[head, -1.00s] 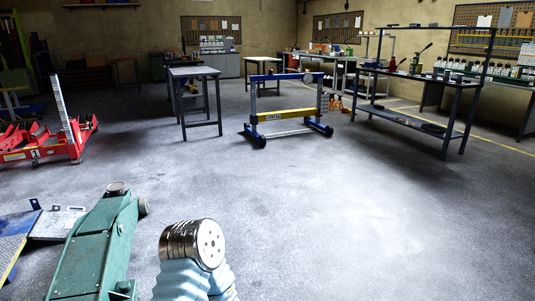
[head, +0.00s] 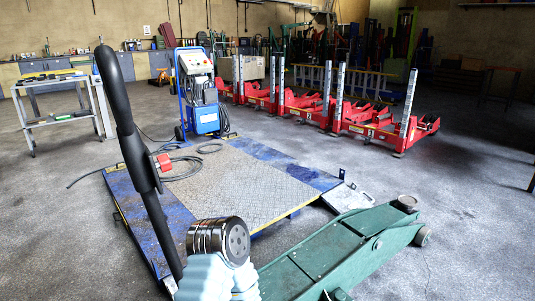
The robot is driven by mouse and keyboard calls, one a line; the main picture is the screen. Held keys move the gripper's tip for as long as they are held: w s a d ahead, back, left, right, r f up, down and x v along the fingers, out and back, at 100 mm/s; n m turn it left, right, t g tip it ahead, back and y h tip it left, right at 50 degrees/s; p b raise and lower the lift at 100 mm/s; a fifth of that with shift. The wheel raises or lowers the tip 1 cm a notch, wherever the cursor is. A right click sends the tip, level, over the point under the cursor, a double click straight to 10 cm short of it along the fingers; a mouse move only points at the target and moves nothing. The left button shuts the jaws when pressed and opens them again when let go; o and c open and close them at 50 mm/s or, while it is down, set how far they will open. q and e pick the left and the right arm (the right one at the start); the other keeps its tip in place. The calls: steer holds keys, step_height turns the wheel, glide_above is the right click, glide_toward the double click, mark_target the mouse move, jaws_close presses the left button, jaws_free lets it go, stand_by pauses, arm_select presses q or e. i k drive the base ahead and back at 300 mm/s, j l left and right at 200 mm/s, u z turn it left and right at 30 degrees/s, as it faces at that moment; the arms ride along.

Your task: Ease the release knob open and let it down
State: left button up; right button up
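The green trolley jack (head: 330,248) stands on the floor at the lower right, its round saddle (head: 405,202) at the far end. A long black handle (head: 140,165) rises at the left, leaning slightly, with its foot out of sight at the bottom. A small red part (head: 163,163) sits partway up the handle; it may be the release knob, but I cannot tell for sure. One of my arm links shows at the bottom centre and hides part of the jack's near end. Neither gripper is in view.
A blue-edged metal platform (head: 250,185) lies behind the handle and jack. A blue wheeled machine (head: 203,95) with cables on the floor stands beyond it. Several red lifting units (head: 375,120) line the back. A workbench (head: 60,95) is at the far left. Floor at the right is clear.

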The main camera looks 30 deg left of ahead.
mark_target(164, 163)
steer(key=i+u, duration=0.2)
steer(key=u, duration=0.25)
steer(key=i+l+u, duration=0.1)
steer(key=u, duration=0.3)
steer(key=i+l+u, duration=0.15)
steer(key=u, duration=0.3)
steer(key=i+l+u, duration=0.2)
steer(key=u, duration=0.2)
steer(key=i+l+u, duration=0.1)
steer(key=l+u, duration=0.15)
steer(key=u, duration=0.2)
steer(key=i+l+u, duration=0.1)
steer(key=l+u, duration=0.15)
steer(key=u, duration=0.15)
steer(key=l+u, duration=0.2)
steer(key=i, duration=0.05)
